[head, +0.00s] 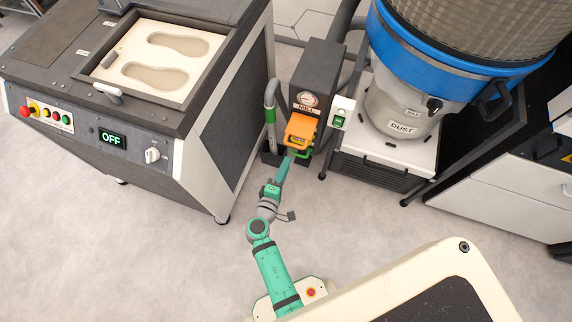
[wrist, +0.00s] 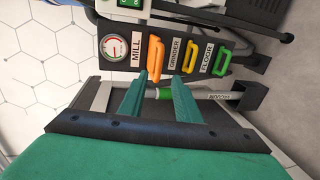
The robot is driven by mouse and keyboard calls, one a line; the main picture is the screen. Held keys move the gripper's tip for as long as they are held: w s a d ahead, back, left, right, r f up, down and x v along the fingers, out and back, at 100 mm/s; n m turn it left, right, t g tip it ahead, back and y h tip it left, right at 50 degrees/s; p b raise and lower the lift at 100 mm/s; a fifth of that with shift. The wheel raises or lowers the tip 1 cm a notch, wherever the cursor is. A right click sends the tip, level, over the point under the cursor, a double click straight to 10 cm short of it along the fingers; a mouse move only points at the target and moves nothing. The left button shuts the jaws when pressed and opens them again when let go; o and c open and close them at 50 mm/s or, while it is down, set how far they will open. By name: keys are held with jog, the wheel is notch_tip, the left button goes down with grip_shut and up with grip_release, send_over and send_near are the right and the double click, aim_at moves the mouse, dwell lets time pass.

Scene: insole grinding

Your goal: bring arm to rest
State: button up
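My arm (head: 269,265) is green and stretches from my base up to the dark valve panel (head: 317,75). My gripper (wrist: 161,76) shows in the wrist view with its two green fingers apart and nothing gripped between them. It faces the panel's row of handles: an orange one by the MILL label (wrist: 155,58), a yellow one by GRINDER (wrist: 192,54) and a green one (wrist: 222,58). The fingertips are close to the orange handle's lower end; I cannot tell whether they touch it. In the head view the orange handle (head: 300,128) hides most of the others.
The grinding machine (head: 205,130) with two insole shapes in its top stands left, its display reading OFF. A dust collector (head: 405,110) stands right of the panel. A hose (head: 270,100) rises beside the panel. The floor (head: 120,250) at the lower left is clear.

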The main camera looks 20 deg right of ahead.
dwell(0.4)
jog(key=s+a+m+y, duration=0.2)
jog(key=s+a+y, duration=0.75)
jog(key=s, duration=0.65)
jog(key=s+a+r+m+t, duration=0.1)
jog(key=s+a+r+m, duration=0.1)
jog(key=r, duration=0.4)
jog(key=s+a+r+m+t, duration=0.1)
jog(key=s+a+r+m, duration=0.1)
jog(key=s+r, duration=0.3)
jog(key=s+a+r+m+t+y, duration=0.1)
jog(key=s+a+r+m+t, duration=0.1)
jog(key=r, duration=0.7)
jog(key=shift+s+a+r+m, duration=0.15)
jog(key=shift+s+a+m, duration=0.5)
jog(key=shift+s, duration=0.25)
